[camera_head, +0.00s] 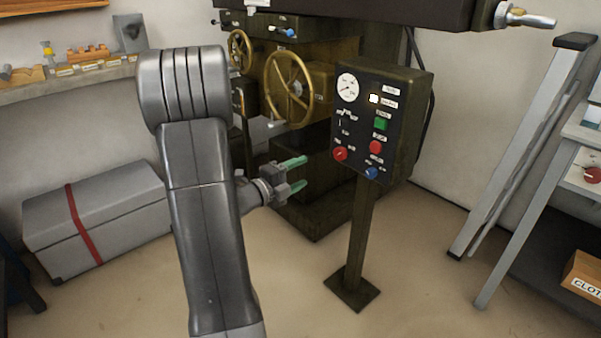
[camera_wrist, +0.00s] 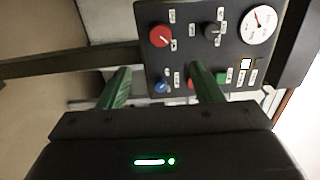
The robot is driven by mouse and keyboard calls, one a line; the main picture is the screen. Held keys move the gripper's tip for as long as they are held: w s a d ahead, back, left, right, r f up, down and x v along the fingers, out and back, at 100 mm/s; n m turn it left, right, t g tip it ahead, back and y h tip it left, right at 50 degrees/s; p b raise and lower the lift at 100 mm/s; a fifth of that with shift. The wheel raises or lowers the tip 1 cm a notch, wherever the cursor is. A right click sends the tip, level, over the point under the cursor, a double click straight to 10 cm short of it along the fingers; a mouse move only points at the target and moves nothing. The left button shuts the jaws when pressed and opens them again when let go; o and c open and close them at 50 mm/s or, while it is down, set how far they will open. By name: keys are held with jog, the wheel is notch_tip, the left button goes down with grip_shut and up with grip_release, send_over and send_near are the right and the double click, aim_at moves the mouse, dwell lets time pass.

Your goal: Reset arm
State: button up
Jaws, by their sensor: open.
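My gripper (camera_head: 304,173) is open, with its two green fingers apart and nothing between them. In the head view it is left of the control box (camera_head: 413,125) on its post, level with the box's lower part. The wrist view shows the fingers of my gripper (camera_wrist: 157,82) reaching up in front of the control panel (camera_wrist: 190,14), which looks turned over there. I cannot tell whether a fingertip touches the panel.
A machine with brass handwheels (camera_head: 289,88) stands behind my gripper. A grey chest (camera_head: 125,212) with a red strap lies at the left, below a shelf (camera_head: 75,83). The floor (camera_head: 420,270) around the post is clear.

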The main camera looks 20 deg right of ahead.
aim_at(338, 155)
jog(key=shift+d, duration=0.15)
jog(key=b+x, duration=0.3)
jog(key=x, duration=1)
jog(key=shift+w+d, duration=0.2)
jog(key=shift+d, duration=0.1)
jog(key=shift+r, duration=0.1)
